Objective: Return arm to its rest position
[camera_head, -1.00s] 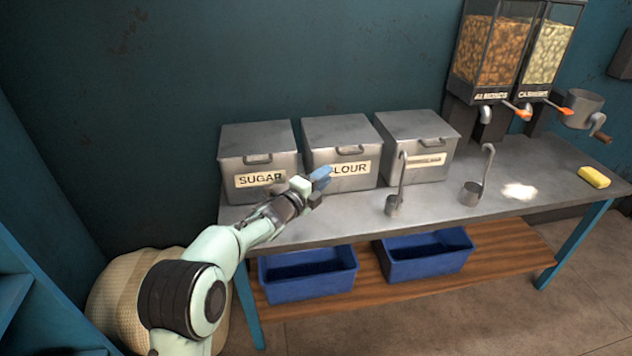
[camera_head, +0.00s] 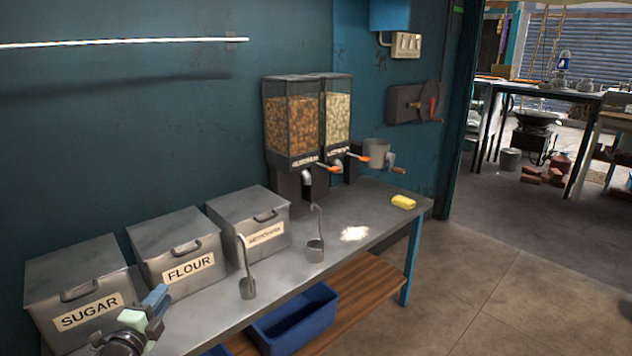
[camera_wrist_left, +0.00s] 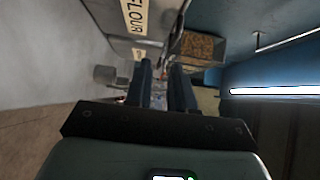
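My left gripper (camera_head: 153,301) shows at the lower left of the head view, in front of the SUGAR bin (camera_head: 85,290) and near the FLOUR bin (camera_head: 175,250). Its pale green and blue parts overlap the SUGAR bin's right side in the picture. In the left wrist view the two dark fingers (camera_wrist_left: 162,75) stand apart with a gap between them, and nothing is held there. Most of my left arm is below the head view's edge. My right gripper is not in view.
The metal table (camera_head: 205,303) also bears a third bin (camera_head: 245,215), two ladles (camera_head: 247,288) (camera_head: 315,250), white powder (camera_head: 354,233), a yellow sponge (camera_head: 403,202) and two dispensers (camera_head: 305,125). A blue tub (camera_head: 295,325) sits on the wooden shelf below.

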